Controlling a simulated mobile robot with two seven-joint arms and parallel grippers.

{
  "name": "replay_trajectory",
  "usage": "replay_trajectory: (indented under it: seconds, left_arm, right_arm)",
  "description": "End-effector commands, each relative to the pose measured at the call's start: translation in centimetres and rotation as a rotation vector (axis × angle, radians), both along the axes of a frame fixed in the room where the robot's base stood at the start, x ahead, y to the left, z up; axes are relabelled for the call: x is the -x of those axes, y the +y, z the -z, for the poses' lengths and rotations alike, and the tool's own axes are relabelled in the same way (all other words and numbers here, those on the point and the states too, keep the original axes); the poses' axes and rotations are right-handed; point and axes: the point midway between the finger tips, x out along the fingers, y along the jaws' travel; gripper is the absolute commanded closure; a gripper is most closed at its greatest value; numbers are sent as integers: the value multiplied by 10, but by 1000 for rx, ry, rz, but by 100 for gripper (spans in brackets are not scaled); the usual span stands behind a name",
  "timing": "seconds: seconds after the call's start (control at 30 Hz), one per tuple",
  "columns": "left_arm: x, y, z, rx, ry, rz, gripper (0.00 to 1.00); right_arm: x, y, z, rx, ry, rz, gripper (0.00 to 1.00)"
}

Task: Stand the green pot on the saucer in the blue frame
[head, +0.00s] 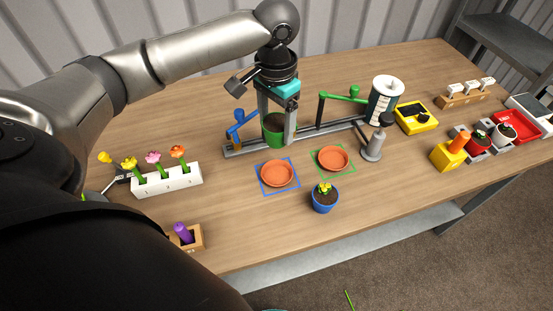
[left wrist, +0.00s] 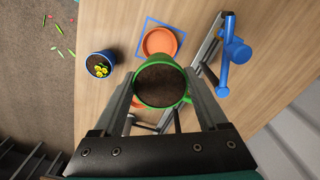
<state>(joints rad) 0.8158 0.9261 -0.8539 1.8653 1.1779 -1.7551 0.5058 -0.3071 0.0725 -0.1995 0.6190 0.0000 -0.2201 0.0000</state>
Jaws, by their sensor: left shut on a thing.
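My left gripper (head: 276,122) is shut on the green pot (head: 272,137), with one finger on each side of it. The pot is upright and full of dark soil, and it also shows between the fingers in the left wrist view (left wrist: 161,82). The blue frame (head: 261,182) lies on the table, in front of the pot in the head view. An empty orange saucer (head: 277,174) sits inside it; in the left wrist view the saucer (left wrist: 160,42) is beyond the pot. Whether the pot touches the rail or table is unclear. My right gripper is not in view.
A green frame with another orange saucer (head: 333,158) is to the right. A blue pot with yellow flowers (head: 324,198) stands in front of the saucers. A long rail (head: 330,128) with blue and green levers runs behind. A white flower holder (head: 168,180) is at left.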

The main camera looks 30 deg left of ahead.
Motion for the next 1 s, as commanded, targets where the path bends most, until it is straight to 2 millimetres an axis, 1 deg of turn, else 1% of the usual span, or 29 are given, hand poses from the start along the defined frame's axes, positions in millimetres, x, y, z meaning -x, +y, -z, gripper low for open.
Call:
replay_trajectory:
  seconds: [0.03, 0.1, 0.2, 0.3, 0.47, 0.57, 0.7, 0.8, 1.0]
  left_arm:
    - [1, 0, 18, -1, 4, -1, 84]
    - [1, 0, 36, -1, 3, 0, 84]
    - [1, 0, 58, 0, 2, -1, 84]
    - [0, 0, 73, -1, 0, -1, 84]
    - [0, 0, 83, 0, -1, 0, 84]
    - [0, 0, 98, 0, 1, 0, 84]
    - [0, 0, 124, 0, 1, -1, 84]
    - [0, 0, 135, -1, 0, -1, 84]
    - [0, 0, 137, 0, -3, 0, 84]
  right_arm:
    - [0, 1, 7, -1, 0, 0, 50]
    - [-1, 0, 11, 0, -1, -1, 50]
    - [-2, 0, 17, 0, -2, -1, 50]
    - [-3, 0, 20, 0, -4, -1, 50]
    - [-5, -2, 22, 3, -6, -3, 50]
    - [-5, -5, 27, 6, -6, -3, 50]
    - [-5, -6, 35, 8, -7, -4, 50]
    - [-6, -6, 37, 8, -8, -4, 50]
    - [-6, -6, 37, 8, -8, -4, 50]
